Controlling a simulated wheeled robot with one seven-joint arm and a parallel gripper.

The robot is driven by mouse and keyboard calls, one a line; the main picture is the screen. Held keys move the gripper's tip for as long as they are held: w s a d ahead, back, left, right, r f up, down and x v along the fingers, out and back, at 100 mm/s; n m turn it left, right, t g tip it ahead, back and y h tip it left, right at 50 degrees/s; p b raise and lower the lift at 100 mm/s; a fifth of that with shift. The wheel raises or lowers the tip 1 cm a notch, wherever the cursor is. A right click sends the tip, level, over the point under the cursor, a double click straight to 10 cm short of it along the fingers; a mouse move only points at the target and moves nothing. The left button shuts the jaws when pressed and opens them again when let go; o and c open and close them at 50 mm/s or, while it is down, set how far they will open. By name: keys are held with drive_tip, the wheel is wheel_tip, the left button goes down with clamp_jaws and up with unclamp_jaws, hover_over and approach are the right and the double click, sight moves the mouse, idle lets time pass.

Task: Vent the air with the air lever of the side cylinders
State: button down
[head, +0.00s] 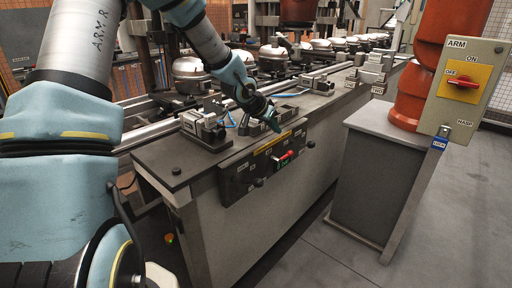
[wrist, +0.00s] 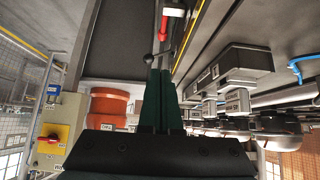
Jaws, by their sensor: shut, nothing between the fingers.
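A black control panel (head: 235,180) is on the side of the bench, below its top edge. It carries a small red handle (head: 285,158) and black knobs, one at its right end (head: 310,144). In the wrist view the red handle (wrist: 164,24) is beyond my fingertips, and a ball-ended black lever (wrist: 148,59) is close to them. Which of these is the air lever I cannot tell from labels. My gripper (head: 274,122) is shut and empty, above the panel's upper edge. Its dark green fingers lie together in the wrist view (wrist: 160,74); contact with the ball-ended lever cannot be told.
Clamp blocks (head: 203,125) stand on the bench top, left of my gripper, with blue hoses beside them. Silver compressors (head: 190,72) line the conveyor behind. At right stand a grey pedestal (head: 375,170) and a switch box (head: 462,88). The floor between is clear.

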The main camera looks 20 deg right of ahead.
hover_over(288, 154)
drive_tip(key=s+a, duration=0.1)
drive_tip(key=a, duration=0.1)
wheel_tip(288, 154, down, 8)
drive_tip(key=shift+r, duration=0.25)
wheel_tip(288, 154, down, 2)
drive_tip(key=shift+s+a+f, duration=0.1)
drive_tip(key=shift+s+f, duration=0.05)
drive_tip(key=shift+f, duration=0.7)
drive_tip(key=shift+r+p, duration=0.15)
drive_tip(key=shift+p, duration=0.45)
drive_tip(key=shift+y, duration=0.3)
